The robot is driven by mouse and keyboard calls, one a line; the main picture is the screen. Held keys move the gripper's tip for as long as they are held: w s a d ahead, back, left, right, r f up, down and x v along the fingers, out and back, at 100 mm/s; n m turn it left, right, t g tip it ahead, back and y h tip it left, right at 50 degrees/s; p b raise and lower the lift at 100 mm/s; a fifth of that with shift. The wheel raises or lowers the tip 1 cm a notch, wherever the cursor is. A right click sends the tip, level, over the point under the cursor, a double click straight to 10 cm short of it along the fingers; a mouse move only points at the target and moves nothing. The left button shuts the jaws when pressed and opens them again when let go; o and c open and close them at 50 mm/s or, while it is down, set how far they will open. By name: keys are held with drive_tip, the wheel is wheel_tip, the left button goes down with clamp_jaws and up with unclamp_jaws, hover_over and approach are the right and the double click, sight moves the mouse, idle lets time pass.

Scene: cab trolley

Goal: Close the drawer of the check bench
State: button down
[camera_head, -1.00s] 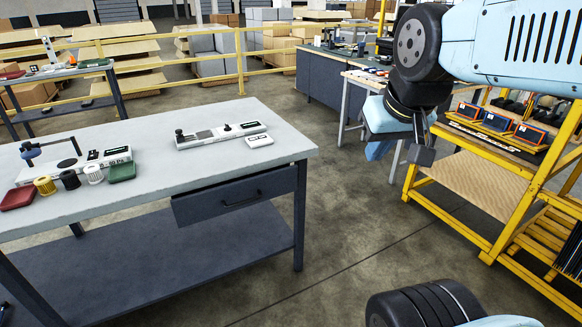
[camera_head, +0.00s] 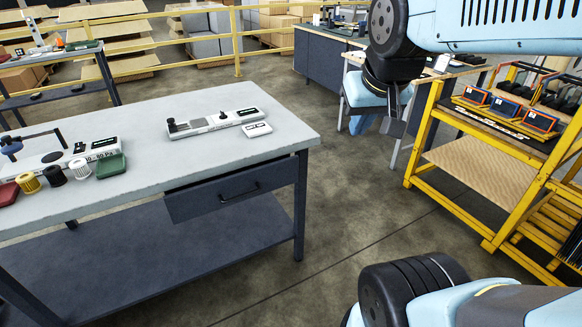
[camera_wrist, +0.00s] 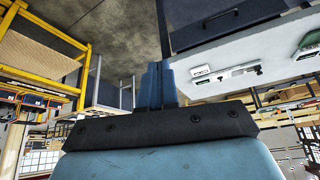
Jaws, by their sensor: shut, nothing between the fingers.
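The check bench (camera_head: 250,150) has a pale grey worktop and stands at the left in the head view. Its dark grey drawer (camera_head: 195,207) hangs under the worktop near the right end, with a black bar handle (camera_head: 240,192) on its front. The drawer front seems to stand a little out; how far I cannot tell. My gripper (camera_head: 392,128) is in the air to the right of the bench, apart from the drawer. In the wrist view its fingers (camera_wrist: 159,66) are together and empty. The drawer (camera_wrist: 205,26) shows upside down beyond them there.
A gauge unit (camera_head: 215,122) and a small white device (camera_head: 257,129) lie on the worktop. Several small pots and a green block (camera_head: 111,166) stand at its left. A yellow trolley (camera_head: 428,125) stands at the right. Bare floor (camera_head: 355,215) lies between bench and trolley.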

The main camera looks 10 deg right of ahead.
drive_tip(key=w+f+m, duration=0.2)
drive_tip(key=w+f, duration=0.4)
drive_tip(key=w, duration=0.3)
drive_tip(key=m+t+y, duration=0.3)
drive_tip(key=m, duration=0.9)
approach(292, 175)
drive_tip(key=x, duration=0.5)
drive_tip(key=shift+d+f, duration=0.15)
drive_tip(key=shift+f, duration=0.25)
drive_tip(key=shift+w, duration=0.35)
